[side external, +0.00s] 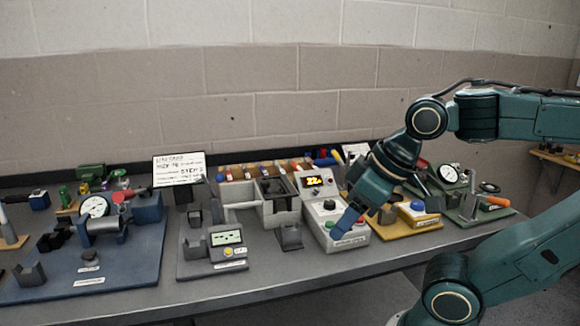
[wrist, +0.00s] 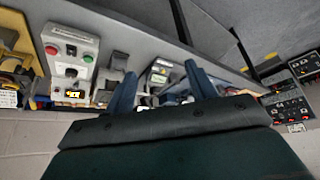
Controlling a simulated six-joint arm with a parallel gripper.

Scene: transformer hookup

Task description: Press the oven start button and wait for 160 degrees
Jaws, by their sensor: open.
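The grey control box (side external: 342,240) with a green button (side external: 330,224) stands at the table's front, right of centre. In the wrist view the green button (wrist: 87,58) and a red button (wrist: 51,50) sit on its pale face. Behind it the display unit (side external: 313,181) shows yellow digits that look like 22; the display is also lit in the wrist view (wrist: 73,93). My gripper (side external: 346,222) is open and empty, over the box's right part in the side view. In the wrist view my gripper (wrist: 160,78) has both fingers apart, with the buttons off to their left. Contact cannot be told.
A grey open-topped block (side external: 281,211) stands left of the control box. A yellow-based fixture (side external: 417,217) with a blue button lies close on the right. A meter fixture (side external: 228,238) and a blue plate (side external: 120,265) with parts fill the left.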

